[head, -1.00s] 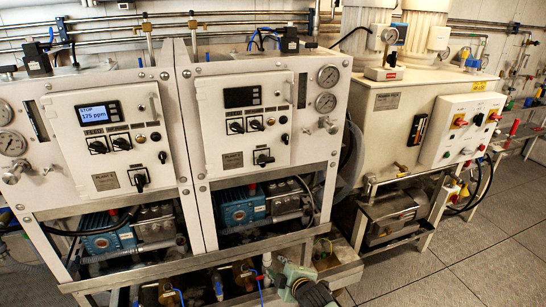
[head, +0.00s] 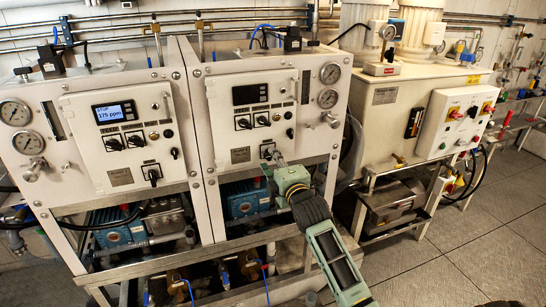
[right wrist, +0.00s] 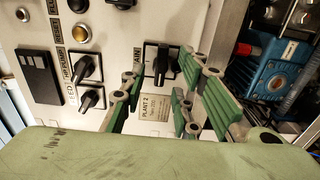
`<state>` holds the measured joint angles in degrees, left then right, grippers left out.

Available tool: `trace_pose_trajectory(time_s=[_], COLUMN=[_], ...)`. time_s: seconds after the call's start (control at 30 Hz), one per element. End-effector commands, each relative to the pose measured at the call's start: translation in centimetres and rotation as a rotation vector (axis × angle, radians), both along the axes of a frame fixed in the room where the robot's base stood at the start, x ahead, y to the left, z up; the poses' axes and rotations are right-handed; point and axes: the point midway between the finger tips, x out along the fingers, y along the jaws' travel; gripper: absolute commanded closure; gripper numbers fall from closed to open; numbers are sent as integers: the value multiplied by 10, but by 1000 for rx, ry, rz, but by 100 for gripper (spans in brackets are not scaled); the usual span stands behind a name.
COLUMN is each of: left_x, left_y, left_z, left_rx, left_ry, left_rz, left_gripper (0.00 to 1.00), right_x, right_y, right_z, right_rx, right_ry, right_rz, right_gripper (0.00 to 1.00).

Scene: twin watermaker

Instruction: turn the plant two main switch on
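The plant two main switch is a black rotary knob on a dark square plate, low on the plant two panel (head: 222,125). In the head view my right gripper (head: 272,158) is in front of it and mostly hides it. In the right wrist view the main switch (right wrist: 162,64) shows clearly, its handle pointing roughly up and down in the picture. The green fingers of the right gripper (right wrist: 160,82) are spread, one to each side of the switch, with nothing held. I cannot tell whether they touch it. The plant two display (head: 250,94) is dark. My left gripper is not in view.
The plant one panel (head: 85,165) stands to the left with a lit display (head: 115,111) reading 175 ppm. Smaller knobs (right wrist: 88,68) sit beside the main switch. A blue pump (right wrist: 270,75) lies below. A white cabinet with red switches (head: 455,125) stands to the right.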

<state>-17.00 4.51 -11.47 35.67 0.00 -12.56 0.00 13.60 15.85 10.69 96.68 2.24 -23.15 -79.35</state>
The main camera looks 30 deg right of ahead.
Motion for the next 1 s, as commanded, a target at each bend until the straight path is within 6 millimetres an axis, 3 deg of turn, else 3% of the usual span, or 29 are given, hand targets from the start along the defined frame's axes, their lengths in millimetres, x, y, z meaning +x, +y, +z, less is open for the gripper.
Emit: trace_pose_trajectory(time_s=[0.2, 0.47, 0.8, 1.0], left_x=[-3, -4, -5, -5], left_y=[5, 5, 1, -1], left_z=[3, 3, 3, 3], left_rx=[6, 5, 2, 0], left_ry=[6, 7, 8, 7], left_rz=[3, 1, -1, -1], left_gripper=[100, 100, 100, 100], right_x=[12, 12, 12, 12], right_y=[-2, -2, -2, -3], right_z=[0, -1, -1, -1], right_rx=[1, 1, 1, 1], right_ry=[1, 0, 1, 1], right_rz=[1, 1, 1, 1], right_gripper=[71, 71, 100, 100])
